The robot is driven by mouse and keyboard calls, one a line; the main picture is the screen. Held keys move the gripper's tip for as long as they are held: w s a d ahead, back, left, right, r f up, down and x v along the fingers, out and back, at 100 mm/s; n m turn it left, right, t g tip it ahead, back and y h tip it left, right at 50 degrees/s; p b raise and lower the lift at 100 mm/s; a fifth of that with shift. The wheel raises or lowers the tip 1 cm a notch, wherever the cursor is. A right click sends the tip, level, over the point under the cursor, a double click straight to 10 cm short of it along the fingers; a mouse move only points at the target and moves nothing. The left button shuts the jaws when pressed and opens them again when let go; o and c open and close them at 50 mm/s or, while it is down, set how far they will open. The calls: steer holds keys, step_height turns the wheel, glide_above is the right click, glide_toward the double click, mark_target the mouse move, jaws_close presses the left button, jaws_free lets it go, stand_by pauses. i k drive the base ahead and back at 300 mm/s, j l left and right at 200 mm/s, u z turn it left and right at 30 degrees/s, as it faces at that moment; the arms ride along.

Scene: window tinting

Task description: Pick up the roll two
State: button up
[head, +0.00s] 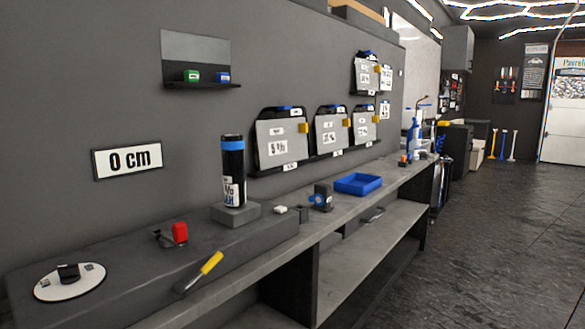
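A single upright black roll (233,178) with a blue band near its top and a white label low on its side stands on a small grey block (236,214) on the workbench. It is the only roll I can make out clearly, and I cannot read a number two on it. The block rests on the raised dark left part of the bench, against the wall. My gripper does not show in the head view, so nothing tells how it stands to the roll.
A yellow-handled tool (207,266) lies at the bench's front edge. A red object (180,233) and a white disc (52,288) are left of the roll. A blue tray (358,184) is to the right. Floor (500,235) on the right is clear.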

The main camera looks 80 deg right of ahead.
mark_target(232, 145)
steer(key=k+l+z, duration=0.2)
steer(key=l+z, duration=0.25)
steer(key=l, duration=0.2)
steer(key=k+l+z, duration=0.2)
steer(key=l, duration=0.15)
steer(key=l+z, duration=0.2)
steer(key=l, duration=1)
